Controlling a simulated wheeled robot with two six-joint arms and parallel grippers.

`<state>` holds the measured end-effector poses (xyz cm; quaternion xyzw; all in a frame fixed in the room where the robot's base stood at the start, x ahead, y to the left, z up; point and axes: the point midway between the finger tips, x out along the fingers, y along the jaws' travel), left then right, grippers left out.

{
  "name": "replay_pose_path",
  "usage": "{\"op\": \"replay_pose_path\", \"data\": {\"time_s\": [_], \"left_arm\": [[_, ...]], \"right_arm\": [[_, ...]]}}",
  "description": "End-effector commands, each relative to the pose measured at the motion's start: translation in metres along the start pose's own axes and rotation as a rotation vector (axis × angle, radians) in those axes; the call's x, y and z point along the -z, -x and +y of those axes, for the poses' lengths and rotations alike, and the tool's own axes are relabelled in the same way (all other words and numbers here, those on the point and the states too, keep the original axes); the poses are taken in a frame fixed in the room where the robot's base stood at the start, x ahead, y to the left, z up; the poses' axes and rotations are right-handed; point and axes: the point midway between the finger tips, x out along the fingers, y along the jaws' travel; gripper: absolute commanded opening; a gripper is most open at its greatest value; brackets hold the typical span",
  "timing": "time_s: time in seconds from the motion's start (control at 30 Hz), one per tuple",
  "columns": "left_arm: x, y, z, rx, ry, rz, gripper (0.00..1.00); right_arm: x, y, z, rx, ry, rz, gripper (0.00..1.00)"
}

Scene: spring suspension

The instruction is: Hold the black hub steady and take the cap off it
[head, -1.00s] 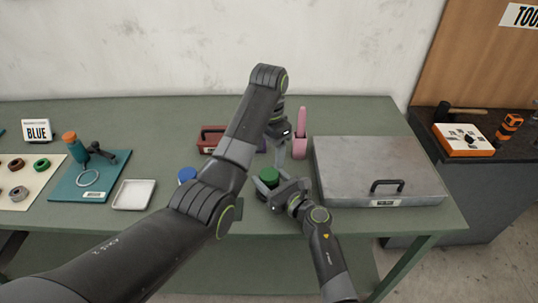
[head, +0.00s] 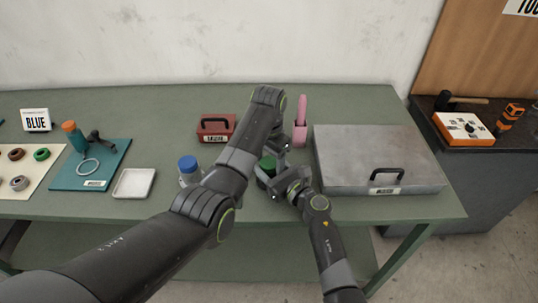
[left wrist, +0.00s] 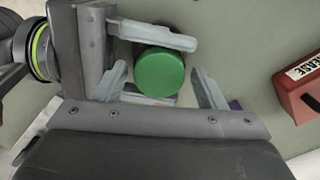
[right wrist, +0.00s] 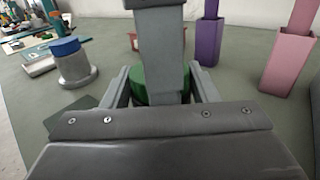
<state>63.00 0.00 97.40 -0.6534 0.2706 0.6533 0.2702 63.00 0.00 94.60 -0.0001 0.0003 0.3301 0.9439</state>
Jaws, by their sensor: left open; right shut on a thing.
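A round green cap (head: 267,163) is near the front of the table; it also shows from above in the left wrist view (left wrist: 159,72) and partly in the right wrist view (right wrist: 158,93).
A grey piece with a blue top (head: 188,166) stands to the left. A red grease box (head: 216,128) and a pink holder (head: 300,135) are behind. A metal case (head: 375,155) lies close on the right. A white tray (head: 134,183) and teal mat (head: 75,180) are further left.

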Motion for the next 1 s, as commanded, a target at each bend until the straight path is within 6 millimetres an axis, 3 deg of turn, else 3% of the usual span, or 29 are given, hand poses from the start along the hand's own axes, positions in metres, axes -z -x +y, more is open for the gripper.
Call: {"op": "replay_pose_path", "data": {"time_s": [0.1,0.47,0.8,1.0], "left_arm": [[0.0000,0.0001,0.0002,0.000,0.000,0.000,0.65],[0.0001,0.0006,-0.0002,0.000,0.000,0.000,0.20],[-0.0001,0.0010,-0.0007,0.002,0.242,0.001,0.19],[-0.0001,0.0011,-0.0009,0.002,0.294,0.001,0.19]], "right_arm": [[-0.0001,0.0000,0.0000,0.000,0.000,0.000,0.00],[-0.0001,0.0000,0.0000,0.000,0.000,0.000,0.00],[-0.0001,0.0000,0.0000,0.000,0.000,0.000,0.00],[-0.0001,0.0001,0.0000,0.000,0.000,0.000,0.00]]}}
